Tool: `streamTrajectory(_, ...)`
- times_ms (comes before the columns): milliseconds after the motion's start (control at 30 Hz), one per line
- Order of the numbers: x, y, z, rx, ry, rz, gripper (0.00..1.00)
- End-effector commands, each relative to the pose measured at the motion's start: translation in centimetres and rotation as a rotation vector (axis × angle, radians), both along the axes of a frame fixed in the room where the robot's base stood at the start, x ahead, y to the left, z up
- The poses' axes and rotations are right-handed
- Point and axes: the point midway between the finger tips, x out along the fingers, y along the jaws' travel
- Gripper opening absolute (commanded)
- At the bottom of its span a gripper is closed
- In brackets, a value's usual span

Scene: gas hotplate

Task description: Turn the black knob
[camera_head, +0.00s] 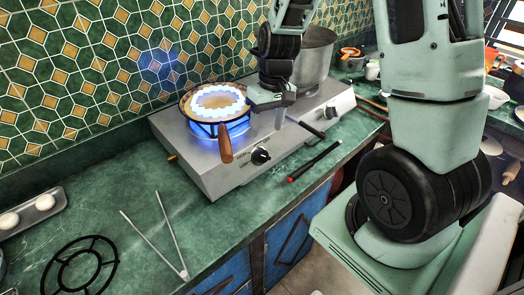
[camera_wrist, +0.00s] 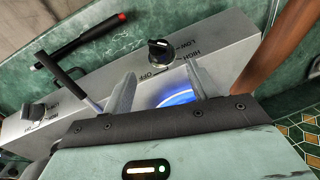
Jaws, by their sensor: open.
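The black knob (camera_head: 260,155) is on the front face of the steel gas hotplate (camera_head: 190,165), below the lit left burner. In the wrist view the knob (camera_wrist: 160,50) shows beyond the fingertips, between LOW, HIGH and OFF lettering; its pointer is towards the HIGH/LOW side. My gripper (camera_head: 281,105) is over the hotplate, above and behind the knob. In the wrist view my gripper (camera_wrist: 160,80) has its two fingers apart, with nothing held and a gap to the knob.
A pan (camera_head: 213,103) with a wooden handle (camera_head: 225,145) stands over blue flame left of my gripper. A steel pot (camera_head: 315,60) stands on the right side. A second knob (camera_head: 331,112) is further right. A red-tipped black tool (camera_head: 315,162) and tongs (camera_head: 165,240) lie on the counter.

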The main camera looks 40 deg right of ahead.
Motion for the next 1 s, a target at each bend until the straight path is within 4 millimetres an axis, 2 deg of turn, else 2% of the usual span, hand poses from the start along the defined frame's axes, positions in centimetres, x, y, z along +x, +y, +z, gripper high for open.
streamTrajectory(200, -0.1, 0.7, -4.6, 0.002, 0.007, 0.0, 0.59)
streamTrajectory(500, 0.1, 1.2, -8.7, 0.001, 0.002, -0.001, 0.59)
streamTrajectory(667, 0.1, 1.3, -9.5, 0.001, 0.001, 0.0, 0.59)
streamTrajectory(933, 0.2, 1.3, -9.6, 0.0, -0.001, 0.0, 0.59)
streamTrajectory(967, 0.2, 1.3, -9.6, 0.0, -0.001, 0.0, 0.53)
streamTrajectory(1000, 0.2, 1.3, -9.6, 0.0, -0.001, 0.0, 0.42)
